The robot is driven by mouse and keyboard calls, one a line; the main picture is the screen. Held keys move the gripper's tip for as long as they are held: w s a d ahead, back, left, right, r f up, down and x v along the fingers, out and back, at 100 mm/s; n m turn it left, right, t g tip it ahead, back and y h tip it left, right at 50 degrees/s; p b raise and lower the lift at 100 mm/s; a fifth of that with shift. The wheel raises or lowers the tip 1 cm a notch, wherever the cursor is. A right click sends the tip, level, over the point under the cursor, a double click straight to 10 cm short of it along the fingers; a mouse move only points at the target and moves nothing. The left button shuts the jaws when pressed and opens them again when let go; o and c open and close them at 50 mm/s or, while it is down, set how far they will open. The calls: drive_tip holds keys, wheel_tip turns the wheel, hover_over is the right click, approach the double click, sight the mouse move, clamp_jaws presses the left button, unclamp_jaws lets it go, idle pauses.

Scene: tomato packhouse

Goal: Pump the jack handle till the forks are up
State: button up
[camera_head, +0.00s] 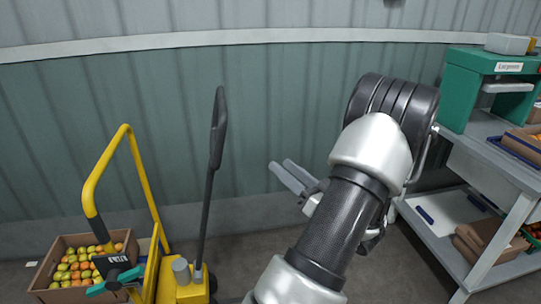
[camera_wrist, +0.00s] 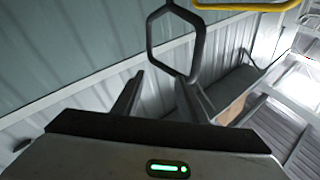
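The yellow pallet jack (camera_head: 183,291) stands at the lower left in the head view. Its black jack handle (camera_head: 207,185) rises nearly upright, with a slim loop at the top seen edge-on. In the wrist view the handle loop (camera_wrist: 151,42) shows as a dark six-sided ring ahead of my fingers. My gripper (camera_head: 280,164) is right of the handle in the head view, fingers pointing towards it with a gap between. In the wrist view the gripper (camera_wrist: 160,78) has its fingers apart and nothing visible between them. The forks are not visible.
A yellow tubular frame (camera_head: 147,185) rises left of the handle. A cardboard box (camera_head: 45,270) of red, yellow and green tomatoes sits at lower left. A grey workbench (camera_head: 468,151) with a green machine (camera_head: 459,90) stands at right. A ribbed wall is behind.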

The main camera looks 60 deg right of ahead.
drive_tip(key=shift+v, duration=1.55)
